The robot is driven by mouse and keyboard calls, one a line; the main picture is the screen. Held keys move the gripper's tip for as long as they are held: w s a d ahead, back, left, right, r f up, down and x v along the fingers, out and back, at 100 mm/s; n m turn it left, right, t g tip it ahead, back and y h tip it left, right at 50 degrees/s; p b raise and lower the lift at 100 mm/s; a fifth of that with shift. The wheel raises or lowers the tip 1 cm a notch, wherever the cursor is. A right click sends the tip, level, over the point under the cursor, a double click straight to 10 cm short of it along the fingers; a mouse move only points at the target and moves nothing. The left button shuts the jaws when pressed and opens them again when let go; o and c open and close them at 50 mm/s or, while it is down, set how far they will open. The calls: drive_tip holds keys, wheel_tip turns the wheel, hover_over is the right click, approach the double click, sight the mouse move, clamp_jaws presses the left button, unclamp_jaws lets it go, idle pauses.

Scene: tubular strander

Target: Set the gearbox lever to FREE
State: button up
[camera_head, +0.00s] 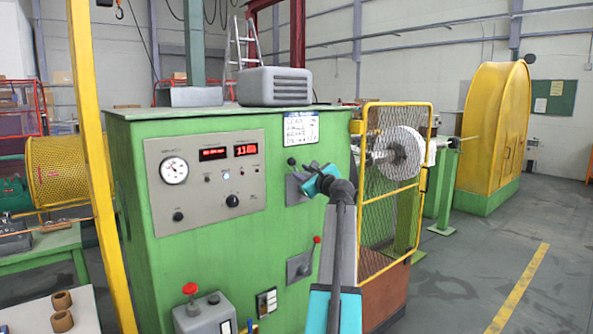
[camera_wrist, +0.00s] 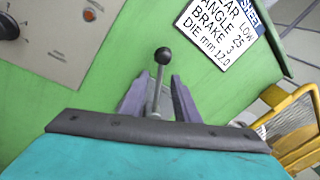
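A lever with a round black knob (camera_head: 291,161) stands out from a grey plate on the front of the green cabinet, at its upper right. In the wrist view this lever (camera_wrist: 162,56) is close, with its shaft leaning slightly right and its knob beyond the fingertips. My gripper (camera_head: 308,180) is just in front of the plate and hides part of it. In the wrist view my gripper (camera_wrist: 156,84) is open, with one finger on each side of the shaft and gaps visible. No FREE marking is legible.
A second lever with a red knob (camera_head: 316,240) sits lower on the green cabinet (camera_head: 225,255). A white settings card (camera_wrist: 218,30) is above right of the black-knobbed lever. A yellow mesh guard (camera_head: 390,210) stands close to the right. The floor farther right is clear.

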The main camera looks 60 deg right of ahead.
sight(295, 168)
drive_tip(key=shift+p+x, duration=0.3)
drive_tip(key=shift+x, duration=1.95)
clamp_jaws()
